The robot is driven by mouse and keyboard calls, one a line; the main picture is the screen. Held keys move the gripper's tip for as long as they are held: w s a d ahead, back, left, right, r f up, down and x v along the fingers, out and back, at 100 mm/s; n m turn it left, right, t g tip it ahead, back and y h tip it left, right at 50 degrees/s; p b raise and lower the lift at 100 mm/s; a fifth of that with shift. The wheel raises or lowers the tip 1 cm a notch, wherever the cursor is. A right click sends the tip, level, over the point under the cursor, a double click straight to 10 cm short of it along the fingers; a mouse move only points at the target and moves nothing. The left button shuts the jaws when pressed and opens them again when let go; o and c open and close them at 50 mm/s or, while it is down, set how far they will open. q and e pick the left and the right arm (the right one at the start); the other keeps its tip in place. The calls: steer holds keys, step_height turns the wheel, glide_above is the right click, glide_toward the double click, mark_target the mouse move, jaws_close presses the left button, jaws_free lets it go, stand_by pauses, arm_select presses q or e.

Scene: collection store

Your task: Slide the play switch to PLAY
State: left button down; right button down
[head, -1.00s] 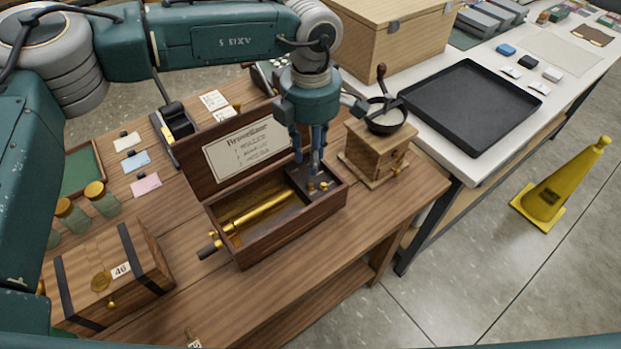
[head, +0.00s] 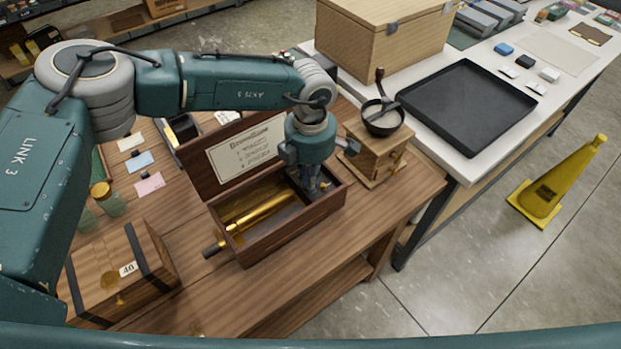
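The wooden music box (head: 285,238) stands open on the wooden table, with a paper card (head: 246,150) inside its raised lid. A brass cylinder (head: 260,213) lies in its left part, and a crank knob (head: 213,248) sticks out at the left end. My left gripper (head: 318,188) points down into the right end of the box, over the dark plate there. Its fingertips are mostly hidden by the wrist and are too small to tell open from shut. The play switch cannot be made out; the gripper covers that area. My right gripper is out of view.
A wooden coffee grinder (head: 374,155) stands close to the right of the box. A strapped chest (head: 118,268) is at the front left. A black tray (head: 468,105) and a large wooden crate (head: 385,40) are on the white table. A yellow cone (head: 555,185) stands on the floor.

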mark_target(298, 176)
arm_select(q)
steer(key=w+a+b, duration=0.1)
steer(key=w, duration=0.1)
steer(key=w+a+b, duration=0.1)
steer(key=w+b, duration=0.1)
steer(key=shift+a+f, duration=0.1)
steer(key=shift+a, duration=0.25)
steer(key=shift+r, duration=0.25)
steer(key=c, duration=1.8)
jaws_free()
steer(key=shift+a, duration=0.1)
steer(key=shift+f, duration=0.1)
step_height(298, 176, up, 12)
